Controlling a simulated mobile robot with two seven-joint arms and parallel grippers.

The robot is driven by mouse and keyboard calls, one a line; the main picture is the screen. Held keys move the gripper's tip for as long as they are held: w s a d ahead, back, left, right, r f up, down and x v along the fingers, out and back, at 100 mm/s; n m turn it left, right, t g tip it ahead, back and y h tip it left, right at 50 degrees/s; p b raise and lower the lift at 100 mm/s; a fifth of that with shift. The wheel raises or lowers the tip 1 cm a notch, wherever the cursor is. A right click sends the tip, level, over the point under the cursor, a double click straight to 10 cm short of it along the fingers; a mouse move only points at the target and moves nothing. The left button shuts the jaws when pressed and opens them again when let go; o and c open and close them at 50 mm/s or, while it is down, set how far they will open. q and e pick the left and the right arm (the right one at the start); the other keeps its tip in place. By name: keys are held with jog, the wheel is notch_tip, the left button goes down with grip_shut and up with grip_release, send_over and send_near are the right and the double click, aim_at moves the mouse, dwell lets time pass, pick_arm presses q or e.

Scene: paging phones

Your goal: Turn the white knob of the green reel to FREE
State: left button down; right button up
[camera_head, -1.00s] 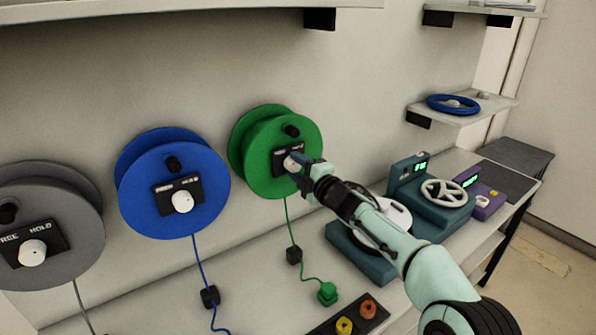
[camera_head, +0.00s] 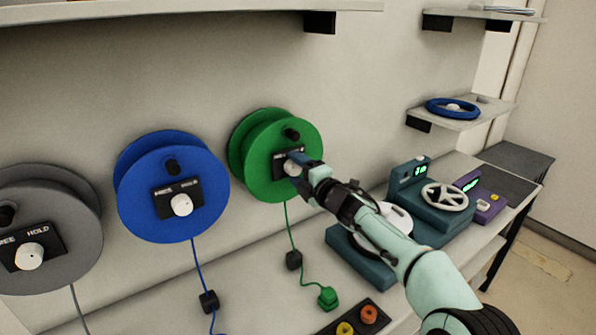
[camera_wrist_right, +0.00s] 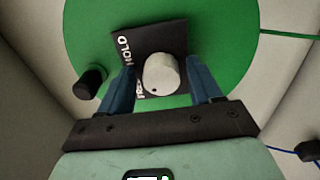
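The green reel (camera_head: 262,170) hangs on the wall, right of the blue reel. It has a black label plate (camera_wrist_right: 130,45) with HOLD and partly covered FREE lettering. Its white knob (camera_wrist_right: 162,74) sits on this plate, with a small dark dot near its lower edge in the wrist view. My right gripper (camera_head: 298,168) is at the reel's face; in the wrist view its blue fingers (camera_wrist_right: 161,80) stand on both sides of the knob, with narrow gaps showing. In the head view the gripper hides much of the knob. My left gripper is not in view.
The blue reel (camera_head: 160,205) and grey reel (camera_head: 60,265) hang to the left with similar knobs. A black crank handle (camera_wrist_right: 88,84) sticks out beside the plate. Below are a green plug (camera_head: 327,298) and teal devices (camera_head: 430,210) on the bench. A shelf is above.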

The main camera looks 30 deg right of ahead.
dwell(0.3)
jog(key=shift+s, duration=0.35)
jog(key=s+d+b, duration=0.1)
jog(key=s+b, duration=0.1)
jog(key=s, duration=1)
jog(key=shift+s, duration=0.3)
